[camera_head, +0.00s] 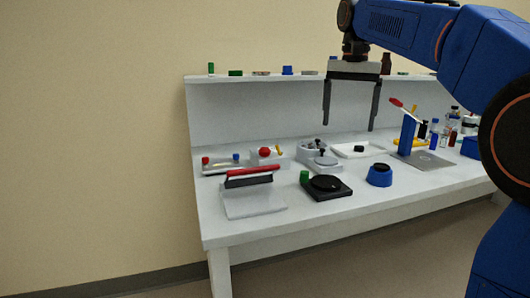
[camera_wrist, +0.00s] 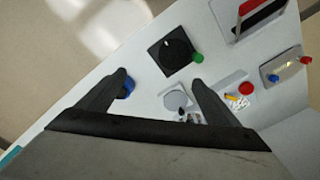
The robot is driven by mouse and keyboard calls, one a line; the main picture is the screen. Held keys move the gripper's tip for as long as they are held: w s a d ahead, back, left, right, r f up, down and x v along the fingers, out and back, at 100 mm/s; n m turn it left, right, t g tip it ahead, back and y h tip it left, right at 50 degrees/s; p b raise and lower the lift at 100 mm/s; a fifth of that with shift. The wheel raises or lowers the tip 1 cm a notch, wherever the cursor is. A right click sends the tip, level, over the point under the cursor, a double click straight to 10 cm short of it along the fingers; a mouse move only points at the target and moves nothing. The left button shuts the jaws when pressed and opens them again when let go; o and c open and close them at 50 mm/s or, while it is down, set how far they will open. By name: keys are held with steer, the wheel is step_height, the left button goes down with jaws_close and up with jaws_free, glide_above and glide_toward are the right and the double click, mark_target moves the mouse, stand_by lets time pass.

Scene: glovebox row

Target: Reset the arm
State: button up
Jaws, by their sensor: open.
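My gripper (camera_head: 350,103) hangs from my blue arm above the white bench, its two dark fingers pointing down and spread apart. It is open with nothing between the fingers. In the wrist view my gripper (camera_wrist: 160,85) shows its fingers apart over the bench, with a round grey plate (camera_wrist: 174,99) visible below between them. The fingers are clear of the bench things in the head view. The upper part of the arm runs out of the picture at the top right.
The white bench (camera_head: 225,232) carries a red-and-black handled device (camera_head: 250,176), a black round-topped unit (camera_head: 326,187), a blue round holder (camera_head: 379,175) and a blue lever press (camera_head: 407,133). Several bottles stand at the right. A back shelf (camera_head: 230,79) holds small items. Floor in front is clear.

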steer(key=s+d+f+n+t, duration=0.2)
steer(key=s+d+f, duration=0.1)
steer(key=s+f, duration=1.3)
steer(key=s+d+f+n+t, duration=0.2)
steer(key=s+d+f+n, duration=0.1)
steer(key=s+f, duration=1.3)
steer(key=shift+d+f+t, duration=0.15)
steer(key=shift+d+t, duration=0.1)
steer(key=shift+t, duration=0.05)
